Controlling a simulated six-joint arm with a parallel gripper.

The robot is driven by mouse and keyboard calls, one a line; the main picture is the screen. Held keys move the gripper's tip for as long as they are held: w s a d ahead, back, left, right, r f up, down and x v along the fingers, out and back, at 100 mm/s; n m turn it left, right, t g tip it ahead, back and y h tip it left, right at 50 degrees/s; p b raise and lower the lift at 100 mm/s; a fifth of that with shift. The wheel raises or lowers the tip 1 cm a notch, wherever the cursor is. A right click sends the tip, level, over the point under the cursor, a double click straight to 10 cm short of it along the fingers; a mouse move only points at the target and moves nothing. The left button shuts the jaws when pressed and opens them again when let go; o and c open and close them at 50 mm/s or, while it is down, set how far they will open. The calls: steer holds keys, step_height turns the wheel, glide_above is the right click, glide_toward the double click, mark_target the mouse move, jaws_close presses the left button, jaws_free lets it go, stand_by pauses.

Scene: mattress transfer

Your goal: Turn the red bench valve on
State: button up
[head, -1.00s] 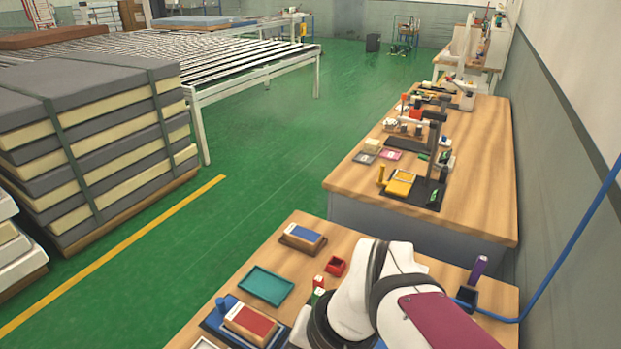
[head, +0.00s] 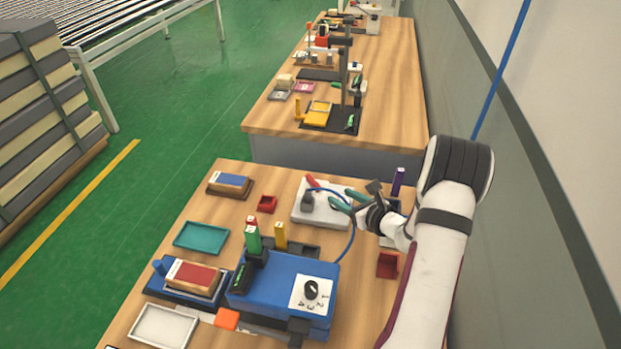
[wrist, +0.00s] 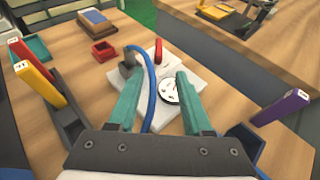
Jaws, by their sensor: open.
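The red bench valve handle (head: 312,182) is a short red lever at the back of a white plate (head: 310,213). It also shows in the wrist view (wrist: 158,50), beyond my fingertips. A dark fitting with a blue hose stands left of it, and a round white gauge (wrist: 168,91) sits on the plate. My gripper (head: 347,200), with teal fingers, is open and empty above the right part of the plate. In the wrist view its fingers (wrist: 155,80) point toward the lever and are apart from it.
A blue box with a dial (head: 285,285) stands in front of the plate. A yellow marked block (head: 280,235), a purple one (head: 398,181) and red bins (head: 267,204) stand around it. The blue hose (wrist: 150,75) loops between my fingers in the wrist view. A wall is at the right.

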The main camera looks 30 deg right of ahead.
mark_target(316, 183)
steer(key=x, duration=1.3)
steer(key=shift+w+a+f, duration=0.15)
steer(key=shift+w+a, duration=0.05)
steer(key=shift+w, duration=0.05)
steer(key=shift+c, duration=0.3)
jaws_close()
